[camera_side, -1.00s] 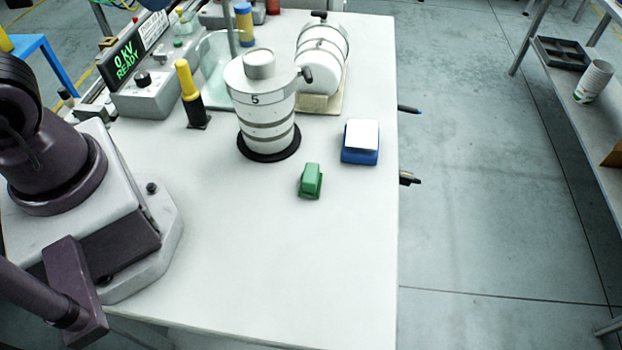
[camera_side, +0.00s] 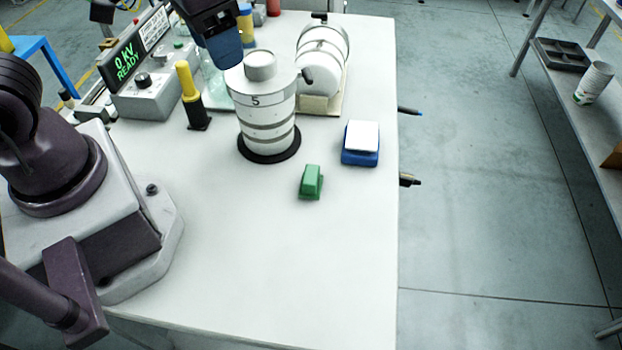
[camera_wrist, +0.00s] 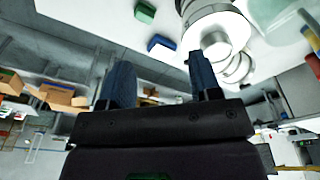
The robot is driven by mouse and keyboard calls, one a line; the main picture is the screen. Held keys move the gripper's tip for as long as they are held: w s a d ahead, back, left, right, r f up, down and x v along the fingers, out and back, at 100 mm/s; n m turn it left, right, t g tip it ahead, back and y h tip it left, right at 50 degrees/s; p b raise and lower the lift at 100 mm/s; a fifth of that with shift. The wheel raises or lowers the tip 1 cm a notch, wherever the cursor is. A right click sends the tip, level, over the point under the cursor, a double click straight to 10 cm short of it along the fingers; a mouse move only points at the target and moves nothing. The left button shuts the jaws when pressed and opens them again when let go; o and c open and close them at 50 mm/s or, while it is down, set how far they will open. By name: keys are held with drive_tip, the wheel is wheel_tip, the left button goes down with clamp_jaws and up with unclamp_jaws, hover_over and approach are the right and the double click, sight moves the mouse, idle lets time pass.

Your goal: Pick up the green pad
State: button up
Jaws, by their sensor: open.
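The green pad (camera_side: 311,182) is a small green block lying on the white table, in front of the white canister and left of the blue-and-white block. It also shows near the top of the wrist view (camera_wrist: 145,12). My gripper (camera_side: 225,62) is at the top of the side view, above and behind the canister, well away from the pad. In the wrist view my gripper (camera_wrist: 158,75) has its two dark blue fingers apart with nothing between them.
The canister marked 5 (camera_side: 265,115) stands on a black ring near the pad. A blue block with a white top (camera_side: 361,142) lies right of it. A white drum (camera_side: 322,58), a yellow-topped post (camera_side: 190,90) and a control box (camera_side: 150,93) stand behind. The front table is clear.

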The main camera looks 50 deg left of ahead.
drive_tip(key=w+d+f+n+g, duration=0.1)
drive_tip(key=w+d+f+n, duration=0.2)
drive_tip(key=f, duration=0.3)
drive_tip(key=w+d+f+n+g, duration=0.2)
drive_tip(key=w+d+f, duration=0.15)
drive_tip(key=f, duration=0.35)
drive_tip(key=n+t, duration=0.1)
drive_tip(key=n, duration=0.4)
hover_over(311, 174)
drive_tip(key=f, duration=0.8)
drive_tip(key=shift+w+f, duration=0.1)
drive_tip(key=shift+w, duration=0.15)
drive_tip(key=shift+s+f, duration=0.15)
drive_tip(key=shift+f, duration=1.25)
drive_tip(key=shift+s+f, duration=0.1)
drive_tip(key=shift+f, duration=1.25)
drive_tip(key=c, duration=1)
